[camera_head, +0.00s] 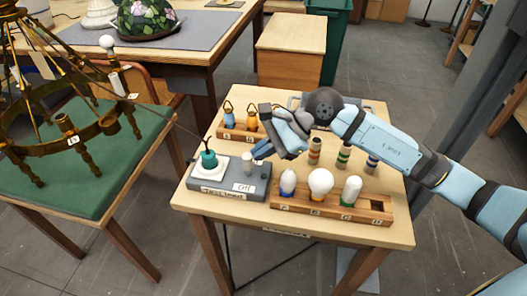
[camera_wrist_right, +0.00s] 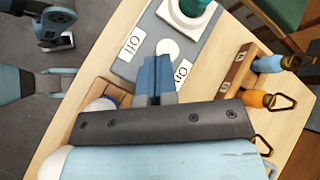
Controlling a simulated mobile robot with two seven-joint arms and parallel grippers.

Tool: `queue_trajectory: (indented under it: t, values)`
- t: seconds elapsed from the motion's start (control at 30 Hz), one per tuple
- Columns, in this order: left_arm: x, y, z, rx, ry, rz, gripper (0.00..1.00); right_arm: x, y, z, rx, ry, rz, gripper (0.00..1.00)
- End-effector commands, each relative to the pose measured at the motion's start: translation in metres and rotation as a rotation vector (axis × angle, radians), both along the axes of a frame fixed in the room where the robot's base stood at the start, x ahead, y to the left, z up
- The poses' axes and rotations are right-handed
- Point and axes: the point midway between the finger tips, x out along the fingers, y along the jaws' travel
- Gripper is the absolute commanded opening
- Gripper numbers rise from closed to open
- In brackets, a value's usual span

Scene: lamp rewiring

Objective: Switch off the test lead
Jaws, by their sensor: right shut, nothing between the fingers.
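The test lead box (camera_head: 232,179) is a grey block at the left of the small table. It carries a teal socket on a white base (camera_head: 208,163), a pale upright knob (camera_head: 247,164) and an "Off" label (camera_head: 244,187). My right gripper (camera_head: 259,152) is just above and beside the knob, shut and empty. In the right wrist view its fingertips (camera_wrist_right: 157,62) are close to the knob's round white top (camera_wrist_right: 168,48), between two labels; contact cannot be told. What looks like my left gripper (camera_wrist_right: 65,83), fingers apart, is at the left of that view.
A wooden rack (camera_head: 330,207) with several bulbs stands along the front right. Another rack (camera_head: 236,133) with ringed blue and orange pieces is behind the box. Several striped pieces (camera_head: 343,156) stand behind the bulbs. A chandelier (camera_head: 65,125) on the green table is to the left.

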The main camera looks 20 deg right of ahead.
Motion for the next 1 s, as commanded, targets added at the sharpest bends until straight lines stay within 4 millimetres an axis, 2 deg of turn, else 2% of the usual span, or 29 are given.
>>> queue_trajectory:
  t: [0.13, 0.33, 1.0]
  values:
    - [0.0003, -0.001, -0.0057, 0.001, -0.005, -0.001, 0.63, -0.0055, 0.0036, -0.002, 0.0, 0.001, 0.001, 0.0]
    - [0.001, -0.0017, -0.004, 0.002, -0.013, -0.003, 0.63, -0.0098, 0.0068, -0.0011, 0.001, 0.002, 0.0, 0.0]
    - [0.0, -0.0024, -0.0057, 0.002, -0.011, -0.004, 0.63, -0.0112, 0.0075, 0.001, 0.001, 0.002, 0.0, 0.0]
